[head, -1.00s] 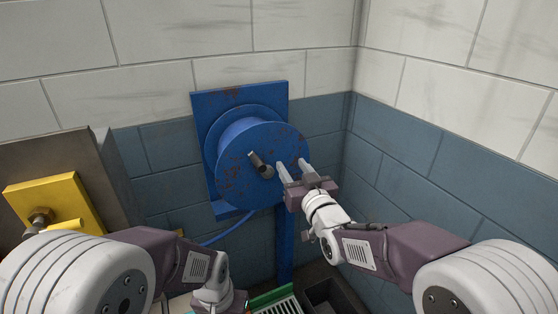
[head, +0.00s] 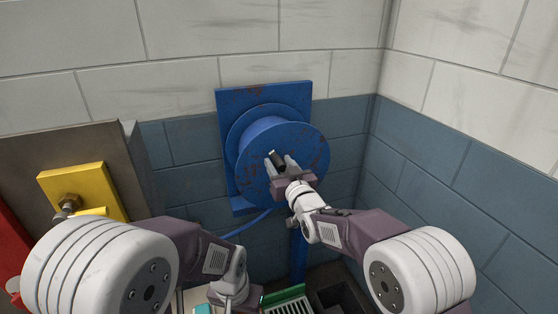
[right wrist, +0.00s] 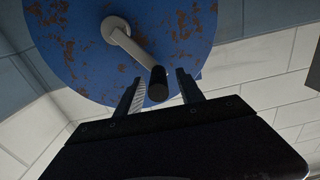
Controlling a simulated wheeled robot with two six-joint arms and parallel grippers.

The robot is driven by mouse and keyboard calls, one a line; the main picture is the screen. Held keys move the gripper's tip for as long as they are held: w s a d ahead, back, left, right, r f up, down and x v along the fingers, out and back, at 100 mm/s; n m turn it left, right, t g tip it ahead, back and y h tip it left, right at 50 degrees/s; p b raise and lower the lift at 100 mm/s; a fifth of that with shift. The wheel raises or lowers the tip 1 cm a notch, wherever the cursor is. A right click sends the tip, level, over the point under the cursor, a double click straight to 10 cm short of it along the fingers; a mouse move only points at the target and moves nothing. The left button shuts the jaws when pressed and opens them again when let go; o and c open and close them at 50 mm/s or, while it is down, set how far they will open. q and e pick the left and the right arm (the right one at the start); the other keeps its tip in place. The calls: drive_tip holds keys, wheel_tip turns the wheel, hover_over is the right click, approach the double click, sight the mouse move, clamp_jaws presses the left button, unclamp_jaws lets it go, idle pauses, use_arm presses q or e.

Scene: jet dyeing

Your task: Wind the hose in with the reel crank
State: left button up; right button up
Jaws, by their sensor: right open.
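The blue, rust-spotted hose reel (head: 310,150) is mounted on a blue back plate (head: 298,93) at the wall. Its crank has a grey arm (right wrist: 135,48) and a dark grip (right wrist: 158,86), which also shows in the head view (head: 276,158). My right gripper (head: 282,161) is in front of the reel face with its fingers pointing at it. In the right wrist view its open fingers (right wrist: 160,88) stand either side of the dark grip, with gaps visible. The blue hose (head: 250,224) runs down left from the reel. My left gripper (head: 240,300) is low at the bottom edge, its fingers unclear.
A yellow plate with a metal fitting (head: 85,190) is on a grey panel at left, beside something red (head: 12,250). A green-edged grate (head: 287,303) and a dark bin (head: 340,298) are below the reel. Walls meet right of the reel.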

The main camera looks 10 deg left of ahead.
drive_tip(key=shift+w, duration=0.25)
clamp_jaws()
idle(1.3)
